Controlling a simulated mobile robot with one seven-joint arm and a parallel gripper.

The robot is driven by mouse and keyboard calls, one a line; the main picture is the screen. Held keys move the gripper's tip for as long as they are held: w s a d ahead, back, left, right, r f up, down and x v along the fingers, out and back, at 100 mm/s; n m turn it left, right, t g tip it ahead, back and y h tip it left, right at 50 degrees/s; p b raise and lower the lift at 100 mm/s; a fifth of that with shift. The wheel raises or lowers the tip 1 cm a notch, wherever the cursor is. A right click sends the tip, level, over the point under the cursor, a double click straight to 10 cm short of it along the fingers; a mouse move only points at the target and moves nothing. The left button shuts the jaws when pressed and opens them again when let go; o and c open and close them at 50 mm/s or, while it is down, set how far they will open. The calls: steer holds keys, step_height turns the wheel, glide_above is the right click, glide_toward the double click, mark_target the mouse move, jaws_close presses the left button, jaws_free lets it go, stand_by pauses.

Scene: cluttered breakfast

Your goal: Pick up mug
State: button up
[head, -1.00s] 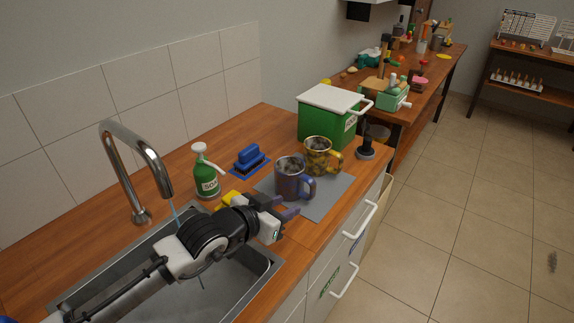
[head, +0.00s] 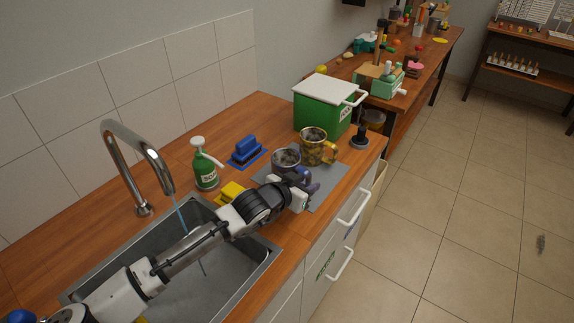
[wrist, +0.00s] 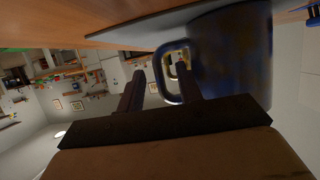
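A blue-purple mug (head: 285,159) with brown stains stands upright on a grey mat (head: 328,182), partly hidden by my arm. A yellow mug (head: 313,147) with dark stains stands just behind it, upright on the mat. My gripper (head: 308,188) is beside the blue-purple mug, on its handle side. In the wrist view the blue-purple mug (wrist: 238,62) is close on the right, and its handle reaches toward the space between my fingers (wrist: 158,88). The fingers are apart. I cannot tell whether either touches the handle. The yellow mug shows small beyond the handle.
A sink with a running faucet (head: 140,150) is at left. A green soap bottle (head: 205,168), blue brush (head: 245,150) and yellow sponge (head: 231,192) are near. A green lidded box (head: 322,112) and black-handled plunger-like tool (head: 360,140) stand behind the mugs.

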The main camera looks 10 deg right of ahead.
steer(key=shift+x, duration=0.9)
steer(key=shift+c, duration=0.3)
jaws_close()
steer(key=shift+r, duration=0.2)
